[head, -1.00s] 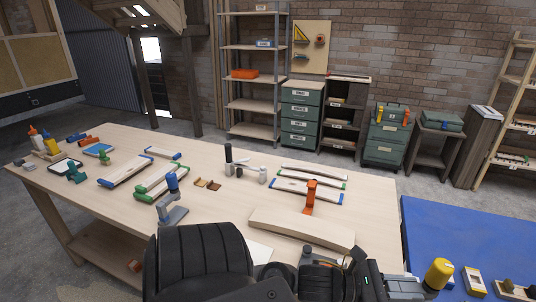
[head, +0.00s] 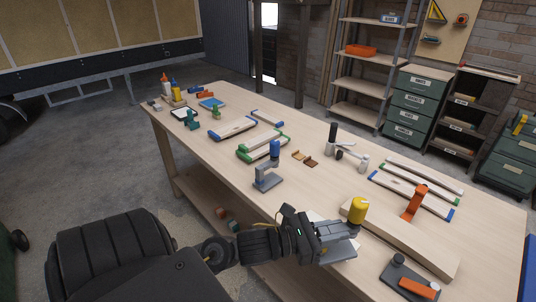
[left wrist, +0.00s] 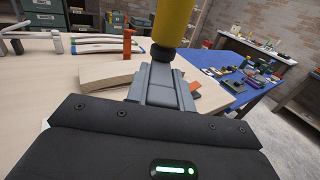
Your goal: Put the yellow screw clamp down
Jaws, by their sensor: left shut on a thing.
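The yellow screw clamp has a yellow handle (head: 358,211) and a grey metal body. My left gripper (head: 342,234) is shut on it over the front part of the wooden workbench (head: 222,168). In the left wrist view the yellow handle (left wrist: 174,20) rises out of the top edge, above the gripper (left wrist: 163,86). I cannot tell whether the clamp touches the bench; its lower part is partly hidden by the gripper. My right gripper is not in view.
A blue clamp (head: 268,178) stands left of my gripper. A curved wooden piece (head: 430,250) lies just right, with an orange clamp (head: 415,203) behind. A grey tool with an orange part (head: 412,285) lies front right.

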